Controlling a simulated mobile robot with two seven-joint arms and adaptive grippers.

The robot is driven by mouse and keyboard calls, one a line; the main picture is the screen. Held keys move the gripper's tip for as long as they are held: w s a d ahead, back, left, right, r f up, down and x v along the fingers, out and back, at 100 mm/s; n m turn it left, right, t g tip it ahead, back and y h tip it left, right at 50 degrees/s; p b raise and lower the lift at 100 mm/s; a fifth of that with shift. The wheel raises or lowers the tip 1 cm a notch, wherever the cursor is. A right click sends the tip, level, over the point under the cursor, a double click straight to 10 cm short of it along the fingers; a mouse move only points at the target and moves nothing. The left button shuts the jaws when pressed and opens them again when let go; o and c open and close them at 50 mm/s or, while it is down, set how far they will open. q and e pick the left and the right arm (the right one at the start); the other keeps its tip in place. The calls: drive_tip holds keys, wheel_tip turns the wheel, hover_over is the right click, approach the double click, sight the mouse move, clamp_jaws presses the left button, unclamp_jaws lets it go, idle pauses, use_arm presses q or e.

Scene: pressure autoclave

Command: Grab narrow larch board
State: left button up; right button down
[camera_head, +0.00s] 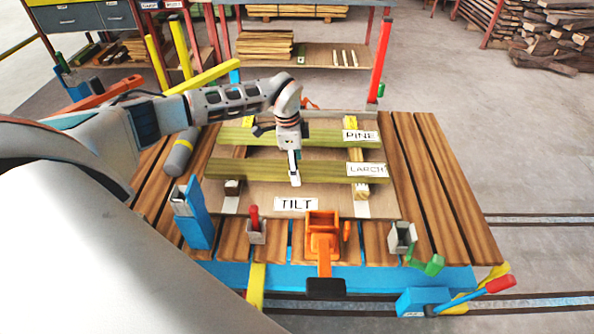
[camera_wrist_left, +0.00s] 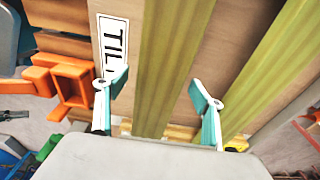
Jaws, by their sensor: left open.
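The larch board (camera_head: 240,170) is a long yellow-green board lying across the tray, with a LARCH label (camera_head: 366,170) at its right end. A similar pine board (camera_head: 240,136) lies parallel behind it, with a PINE label (camera_head: 361,136). My left gripper (camera_head: 294,172) is over the larch board, pointing down, and hides a short part of it. In the left wrist view the open fingers (camera_wrist_left: 160,90) stand either side of the larch board (camera_wrist_left: 172,50), and the pine board (camera_wrist_left: 268,75) is outside them. I cannot tell the remaining height gap.
A TILT label (camera_head: 296,204) is on the plywood tray (camera_head: 270,209). An orange clamp (camera_head: 323,240), a red-handled part (camera_head: 255,225) and a blue post (camera_head: 191,215) stand along the slatted table's (camera_head: 440,180) front. A grey cylinder (camera_head: 181,152) lies left. The right slats are clear.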

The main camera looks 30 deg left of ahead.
use_arm(q)
drive_tip(key=c, duration=1.7)
drive_tip(key=shift+w+r, duration=0.1)
drive_tip(key=shift+r, duration=0.1)
